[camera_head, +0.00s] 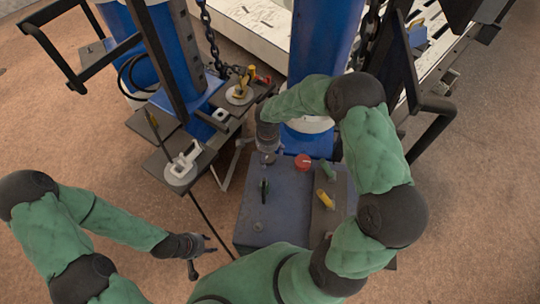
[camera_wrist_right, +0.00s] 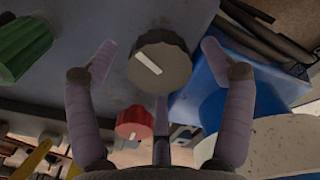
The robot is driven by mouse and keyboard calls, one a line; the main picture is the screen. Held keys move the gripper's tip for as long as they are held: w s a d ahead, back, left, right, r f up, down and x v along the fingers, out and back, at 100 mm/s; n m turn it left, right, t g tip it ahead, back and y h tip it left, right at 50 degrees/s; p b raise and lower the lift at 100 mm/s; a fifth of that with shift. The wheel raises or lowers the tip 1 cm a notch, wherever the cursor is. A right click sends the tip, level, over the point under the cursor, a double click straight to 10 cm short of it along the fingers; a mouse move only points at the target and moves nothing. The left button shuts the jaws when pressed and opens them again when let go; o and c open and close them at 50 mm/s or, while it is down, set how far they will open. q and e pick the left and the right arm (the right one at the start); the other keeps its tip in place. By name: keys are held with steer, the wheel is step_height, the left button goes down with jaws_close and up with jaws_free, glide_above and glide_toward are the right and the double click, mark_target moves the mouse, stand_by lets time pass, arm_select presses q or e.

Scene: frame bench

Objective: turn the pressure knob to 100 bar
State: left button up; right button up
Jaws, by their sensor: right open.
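A round dark grey knob with a white pointer line (camera_wrist_right: 160,66) sits on the blue-grey panel in the right wrist view. Its pointer slants down to the right, and no scale or number is readable. My right gripper (camera_wrist_right: 158,58) is open, with one finger on each side of the knob and gaps between. In the head view my right gripper (camera_head: 268,149) is over the back left of the control box (camera_head: 284,208) and mostly hides this knob. My left gripper (camera_head: 203,257) is open and empty, left of the box.
A red knob (camera_head: 303,161), a green handle (camera_head: 328,171), a yellow handle (camera_head: 325,199) and a black lever (camera_head: 263,188) stand on the box. Blue posts (camera_head: 319,50) and a hanging chain (camera_head: 209,38) are behind. A side shelf (camera_head: 160,160) carries clamps.

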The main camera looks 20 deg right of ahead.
steer(key=shift+f, duration=0.45)
steer(key=c, duration=1.2)
steer(key=shift+o, duration=0.2)
